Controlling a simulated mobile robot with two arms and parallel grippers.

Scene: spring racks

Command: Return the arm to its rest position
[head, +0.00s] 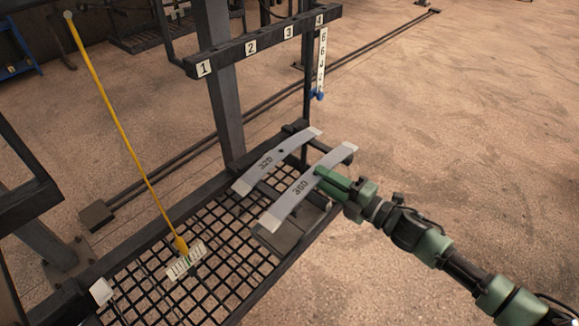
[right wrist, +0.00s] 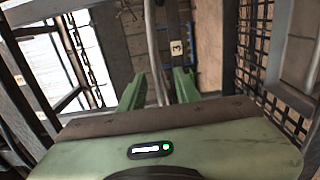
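My right gripper (head: 328,180) is at the right side of a grey curved leaf spring marked 300 (head: 303,187), which has pale ends. In the right wrist view the two green fingers (right wrist: 158,90) stand apart, with a thin grey curved bar (right wrist: 153,45) between them and gaps showing beside it. The fingers look open around it. A second grey leaf spring, marked 320 (head: 268,160), lies just to the left, beside the first, on the rack. My left gripper is not in view.
A black mesh rack shelf (head: 225,262) lies below the springs. A black bar with labels 1 to 4 (head: 262,42) runs above on a post. A yellow rod (head: 120,120) slants down to a white tag (head: 185,262). The floor at right is clear.

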